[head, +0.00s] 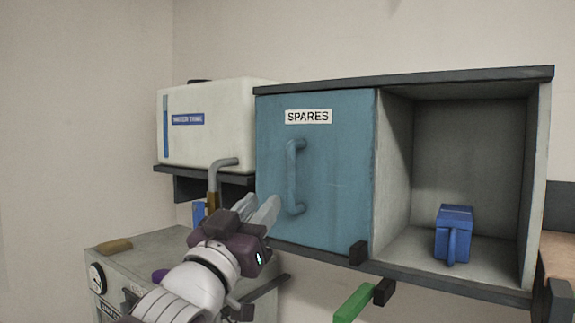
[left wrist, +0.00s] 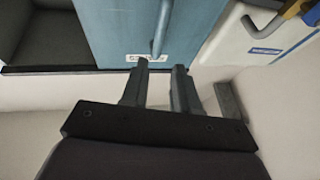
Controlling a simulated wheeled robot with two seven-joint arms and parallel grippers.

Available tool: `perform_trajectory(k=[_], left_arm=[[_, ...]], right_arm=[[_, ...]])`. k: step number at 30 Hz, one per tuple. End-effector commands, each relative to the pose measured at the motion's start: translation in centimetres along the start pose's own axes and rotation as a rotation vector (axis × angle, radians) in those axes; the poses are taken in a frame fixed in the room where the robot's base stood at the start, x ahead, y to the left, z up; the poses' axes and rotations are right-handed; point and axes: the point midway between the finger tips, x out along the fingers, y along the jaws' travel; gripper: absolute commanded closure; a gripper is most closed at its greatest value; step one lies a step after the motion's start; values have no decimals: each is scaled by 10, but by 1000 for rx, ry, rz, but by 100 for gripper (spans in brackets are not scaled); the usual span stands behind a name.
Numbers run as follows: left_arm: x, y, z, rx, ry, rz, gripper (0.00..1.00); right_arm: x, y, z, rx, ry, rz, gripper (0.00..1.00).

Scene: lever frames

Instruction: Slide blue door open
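The blue door (head: 340,190), labelled SPARES, covers the left part of the wall cabinet; the right compartment is uncovered. Its vertical bar handle (head: 293,175) is on the door's left half. In the left wrist view the door (left wrist: 112,25) is upside down, with the handle (left wrist: 161,32) beyond the fingertips. My left gripper (head: 260,205) is just left of the handle's lower end in the head view. Its fingers are apart with nothing between them, as the left wrist view (left wrist: 162,70) shows. I cannot tell how far they are from the door. My right gripper is not in view.
A blue boxy object (head: 454,234) stands in the open right compartment. A white water tank (head: 215,125) with a bent pipe (head: 215,175) stands on a shelf left of the door. A grey box with a gauge (head: 96,277) is below. A green bar (head: 353,302) hangs under the cabinet.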

Motion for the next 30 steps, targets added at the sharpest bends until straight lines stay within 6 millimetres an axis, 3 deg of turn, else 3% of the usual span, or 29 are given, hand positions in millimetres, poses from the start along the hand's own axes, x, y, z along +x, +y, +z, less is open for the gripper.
perform_trajectory(k=[1, 4, 12, 18, 27, 30], left_arm=[[15, 0, -8, -3, -4, 0, 71], [44, 0, -8, -2, -7, -1, 71], [95, -1, -3, -1, -8, -2, 71], [110, -1, 1, 0, -7, -3, 71], [111, -1, 3, 0, -7, -3, 71], [111, -1, 3, 0, -7, -3, 100]], right_arm=[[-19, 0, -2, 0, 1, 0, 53], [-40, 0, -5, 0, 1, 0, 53], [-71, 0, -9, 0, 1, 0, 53], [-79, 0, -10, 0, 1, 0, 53], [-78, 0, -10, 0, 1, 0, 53], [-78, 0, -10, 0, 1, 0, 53]])
